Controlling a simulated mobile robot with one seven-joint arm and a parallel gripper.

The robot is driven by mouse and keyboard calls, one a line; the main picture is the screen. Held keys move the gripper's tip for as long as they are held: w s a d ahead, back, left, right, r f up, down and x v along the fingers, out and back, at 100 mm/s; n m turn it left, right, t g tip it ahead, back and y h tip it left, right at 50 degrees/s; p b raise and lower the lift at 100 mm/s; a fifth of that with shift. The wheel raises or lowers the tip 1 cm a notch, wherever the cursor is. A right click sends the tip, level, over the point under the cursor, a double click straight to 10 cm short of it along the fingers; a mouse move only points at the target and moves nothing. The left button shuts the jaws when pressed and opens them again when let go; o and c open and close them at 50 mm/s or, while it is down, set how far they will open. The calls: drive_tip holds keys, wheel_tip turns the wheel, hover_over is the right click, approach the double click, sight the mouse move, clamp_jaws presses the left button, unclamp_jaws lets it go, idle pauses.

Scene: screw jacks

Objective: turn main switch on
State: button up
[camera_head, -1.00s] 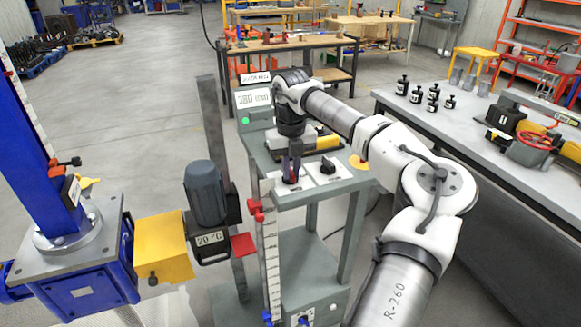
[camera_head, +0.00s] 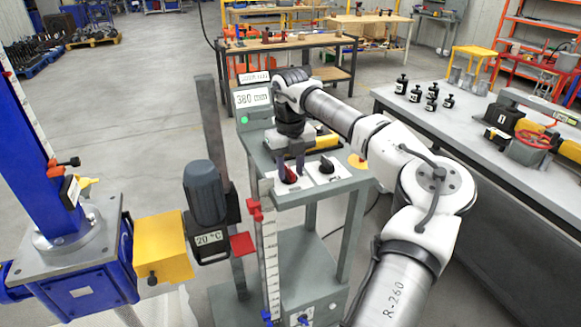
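A red rotary switch (camera_head: 290,175) sits on a white plate on the grey control stand (camera_head: 262,188); it looks like the main switch. Its handle points obliquely. My gripper (camera_head: 291,170) points down over it. Its two dark fingers are apart, one on each side of the red handle, with the handle visible between and below them. I cannot tell whether a finger touches it. A black rotary switch (camera_head: 326,165) is on a second white plate just to the right. The display panel (camera_head: 253,98) behind reads 380, and a green lamp (camera_head: 244,120) is lit.
A yellow round piece (camera_head: 357,161) is at the stand's right corner. A blue screw jack (camera_head: 75,262) with a yellow box and grey motor (camera_head: 204,192) stands left. A grey workbench (camera_head: 480,135) with black weights and a red handwheel is at right.

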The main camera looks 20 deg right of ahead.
sight(290, 171)
wheel_tip(290, 171, up, 14)
drive_tip(key=b, duration=0.2)
idle(0.4)
drive_tip(key=shift+f, duration=0.15)
